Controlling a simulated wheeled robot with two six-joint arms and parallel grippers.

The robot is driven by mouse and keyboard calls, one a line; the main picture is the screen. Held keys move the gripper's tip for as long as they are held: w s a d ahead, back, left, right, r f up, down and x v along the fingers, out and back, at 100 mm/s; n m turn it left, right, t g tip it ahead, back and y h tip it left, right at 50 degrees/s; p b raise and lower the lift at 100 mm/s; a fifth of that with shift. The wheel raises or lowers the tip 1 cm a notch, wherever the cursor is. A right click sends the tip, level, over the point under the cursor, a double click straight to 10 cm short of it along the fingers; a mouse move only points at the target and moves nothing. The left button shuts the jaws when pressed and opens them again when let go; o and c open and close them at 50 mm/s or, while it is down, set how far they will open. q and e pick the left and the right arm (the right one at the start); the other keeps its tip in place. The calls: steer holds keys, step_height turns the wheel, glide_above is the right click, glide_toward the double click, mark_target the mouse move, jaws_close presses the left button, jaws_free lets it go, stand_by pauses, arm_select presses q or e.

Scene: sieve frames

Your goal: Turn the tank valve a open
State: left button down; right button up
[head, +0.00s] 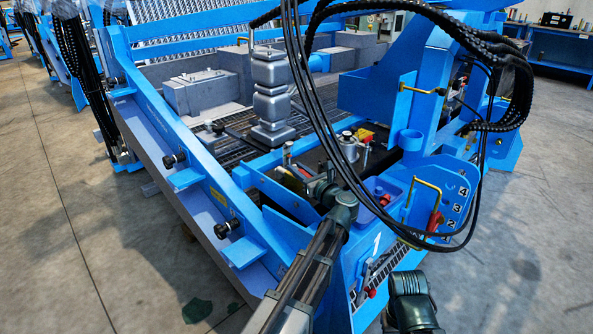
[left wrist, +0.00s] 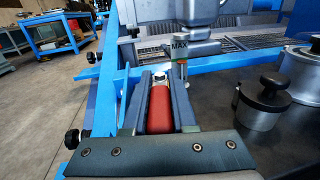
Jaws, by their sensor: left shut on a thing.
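My left gripper (head: 306,182) reaches in over the blue frame in the head view, beside a small upright post (head: 288,153). In the left wrist view its two dark fingers (left wrist: 160,78) stand on either side of a red handle (left wrist: 160,108), shut on it. A pale metal end shows at the handle's far tip. I take this as the tank valve's handle; its body is hidden below the fingers, and I cannot tell how far it is turned. A dark joint of my right arm shows at the bottom of the head view; its gripper is out of view.
A post marked MAX (left wrist: 180,52) stands just beyond the fingertips. Silver lidded pots (left wrist: 262,101) stand to the right. A stacked grey metal block (head: 270,95) stands behind. Black hoses (head: 318,105) loop close above my left arm. Open floor (head: 60,200) lies left.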

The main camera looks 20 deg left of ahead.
arm_select(q)
steer(key=shift+w+d+n+g+y, duration=0.1)
steer(key=shift+w+n+g+y, duration=0.15)
steer(key=shift+n+g+y, duration=0.9)
steer(key=shift+g+h, duration=0.35)
steer(key=c, duration=0.7)
jaws_free()
steer(key=v, duration=1.3)
steer(key=shift+s+d, duration=0.2)
steer(key=shift+d, duration=0.15)
